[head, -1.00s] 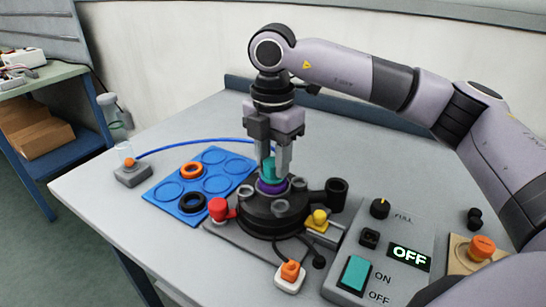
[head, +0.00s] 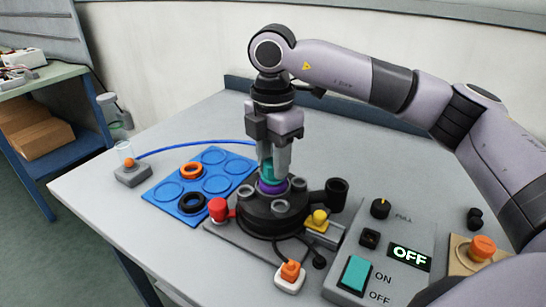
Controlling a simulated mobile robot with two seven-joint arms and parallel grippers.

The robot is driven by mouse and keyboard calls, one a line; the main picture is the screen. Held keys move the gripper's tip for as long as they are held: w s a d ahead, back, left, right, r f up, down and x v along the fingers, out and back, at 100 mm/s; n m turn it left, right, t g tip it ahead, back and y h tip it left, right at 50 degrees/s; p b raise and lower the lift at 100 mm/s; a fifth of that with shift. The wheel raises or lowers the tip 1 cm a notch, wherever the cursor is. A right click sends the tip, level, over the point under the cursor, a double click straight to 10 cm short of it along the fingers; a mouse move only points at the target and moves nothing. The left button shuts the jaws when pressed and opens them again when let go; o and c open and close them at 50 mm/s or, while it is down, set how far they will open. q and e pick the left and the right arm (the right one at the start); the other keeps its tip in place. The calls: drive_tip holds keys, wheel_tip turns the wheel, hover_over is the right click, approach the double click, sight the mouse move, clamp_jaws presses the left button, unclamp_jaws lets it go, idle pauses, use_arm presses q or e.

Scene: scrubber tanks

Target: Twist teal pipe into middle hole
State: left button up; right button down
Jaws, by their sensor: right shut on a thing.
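The teal pipe (head: 266,169) is upright between the fingers of my right gripper (head: 274,170), which points straight down and is shut on it. The pipe stands over the middle of the round black base (head: 262,222), just above or in a purple ring (head: 271,187) around the middle hole. The fingers partly hide the pipe, and its lower end is hidden, so I cannot tell how deep it sits. My left gripper is not in view.
A blue tray (head: 214,184) with an orange ring (head: 191,169) and a black ring (head: 192,203) lies left of the base. A red knob (head: 218,208) and yellow knob (head: 320,216) flank the base. A control box (head: 385,250) reading OFF stands right.

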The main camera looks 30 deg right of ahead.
drive_tip(key=shift+f, duration=0.15)
unclamp_jaws()
idle(0.4)
idle(0.5)
drive_tip(key=shift+r+p, duration=2.5)
drive_tip(key=shift+r, duration=1.05)
